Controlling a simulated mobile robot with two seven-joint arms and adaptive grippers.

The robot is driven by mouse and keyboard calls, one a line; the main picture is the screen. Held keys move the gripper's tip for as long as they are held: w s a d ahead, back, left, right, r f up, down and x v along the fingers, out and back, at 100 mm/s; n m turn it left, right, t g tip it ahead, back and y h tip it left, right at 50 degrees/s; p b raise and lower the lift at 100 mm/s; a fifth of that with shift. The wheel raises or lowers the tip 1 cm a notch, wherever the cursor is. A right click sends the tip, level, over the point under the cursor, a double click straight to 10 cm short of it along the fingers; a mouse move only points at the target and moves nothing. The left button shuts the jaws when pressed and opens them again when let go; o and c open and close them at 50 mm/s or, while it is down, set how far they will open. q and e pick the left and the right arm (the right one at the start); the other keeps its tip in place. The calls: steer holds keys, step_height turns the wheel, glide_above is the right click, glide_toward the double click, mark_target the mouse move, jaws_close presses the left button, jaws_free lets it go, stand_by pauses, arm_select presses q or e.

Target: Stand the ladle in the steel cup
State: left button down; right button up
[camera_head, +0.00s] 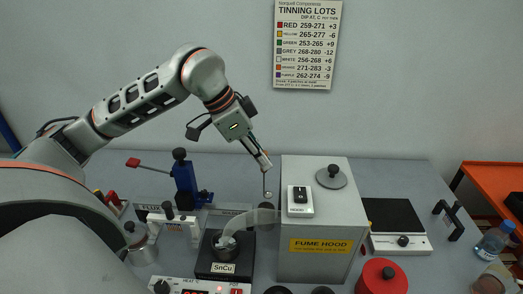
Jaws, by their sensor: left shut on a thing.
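My left gripper (263,162) is shut on the ladle (266,186), near the centre of the head view. The ladle hangs below the fingertips as a thin rod with a small round bowl at its lower end. It is in the air just left of the fume hood box. A silver cup (143,248), which looks like the steel cup, stands at the lower left, well apart from the gripper. My arm partly covers its left side, and its inside is hard to make out. My right gripper is not in view.
The SnCu pot (224,262) stands below the ladle, with a pale curved duct (258,217) running to the fume hood box (320,252). A blue stand (186,186) and the FLUX holder (168,222) are near the cup. A red round container (381,278) and hotplate (396,218) are right.

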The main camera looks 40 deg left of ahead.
arm_select(q)
steer(key=shift+f, duration=1.3)
steer(key=shift+f+b, duration=0.3)
steer(key=shift+f, duration=0.05)
steer(key=shift+f+b, duration=2.55)
steer(key=shift+f, duration=0.15)
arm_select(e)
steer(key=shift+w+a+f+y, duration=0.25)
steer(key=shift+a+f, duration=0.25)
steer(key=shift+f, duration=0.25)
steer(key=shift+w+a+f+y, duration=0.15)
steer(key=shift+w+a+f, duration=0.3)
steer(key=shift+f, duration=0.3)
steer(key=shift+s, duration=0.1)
